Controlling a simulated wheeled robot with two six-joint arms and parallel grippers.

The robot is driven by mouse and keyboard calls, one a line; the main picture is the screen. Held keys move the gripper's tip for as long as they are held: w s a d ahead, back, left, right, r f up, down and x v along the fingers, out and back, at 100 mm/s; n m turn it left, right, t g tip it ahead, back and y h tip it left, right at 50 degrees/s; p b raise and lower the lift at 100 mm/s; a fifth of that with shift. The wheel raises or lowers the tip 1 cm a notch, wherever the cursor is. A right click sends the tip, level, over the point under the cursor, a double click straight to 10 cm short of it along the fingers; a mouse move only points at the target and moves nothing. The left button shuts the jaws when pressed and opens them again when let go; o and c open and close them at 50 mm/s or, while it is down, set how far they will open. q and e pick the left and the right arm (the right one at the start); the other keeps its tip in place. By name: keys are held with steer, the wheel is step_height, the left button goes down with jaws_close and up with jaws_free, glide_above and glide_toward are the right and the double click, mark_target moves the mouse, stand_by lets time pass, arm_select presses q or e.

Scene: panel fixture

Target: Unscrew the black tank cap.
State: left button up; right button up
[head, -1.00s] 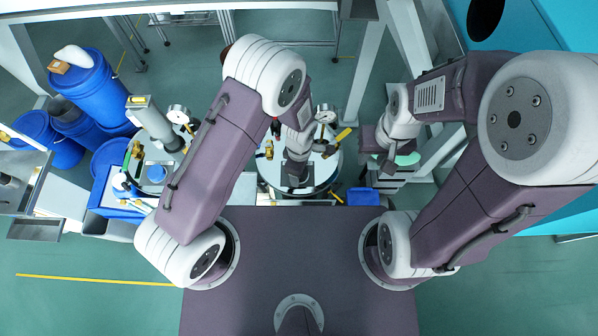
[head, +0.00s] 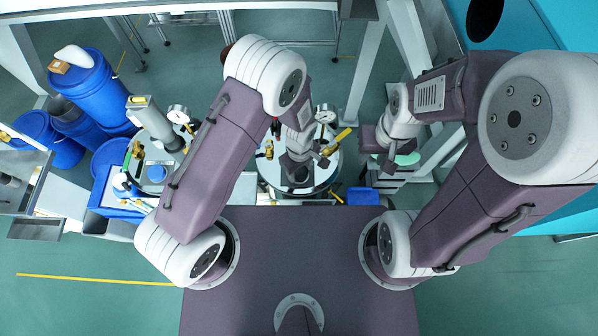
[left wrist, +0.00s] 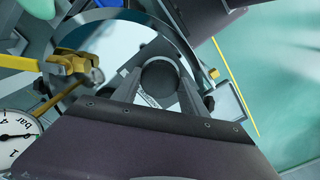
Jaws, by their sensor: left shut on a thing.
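The black tank cap (left wrist: 159,77) is a dark round disc on the tank's shiny top, seen in the left wrist view between the two grey fingers of my left gripper (left wrist: 160,88). The fingers are shut on its sides. In the head view my left gripper (head: 299,172) is over the round metal tank top (head: 322,176), and the cap is mostly hidden under the hand. I cannot tell whether the cap is lifted from its seat. My right gripper (head: 384,168) is off to the right of the tank, away from the cap; its finger opening is unclear.
A yellow-handled valve (left wrist: 65,62) and a pressure gauge (left wrist: 17,130) are close to the left hand. A blue box (head: 363,196) lies right of the tank. Another tank with a gauge (head: 179,114) and blue barrels (head: 100,88) stand at the left.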

arm_select(q)
steer(key=shift+n, duration=2.1)
steer(key=n, duration=0.2)
steer(key=shift+n, duration=0.4)
steer(key=shift+n, duration=1.7)
steer(key=n, duration=0.2)
steer(key=shift+n+p, duration=0.3)
steer(key=shift+p, duration=0.05)
steer(key=shift+n, duration=0.4)
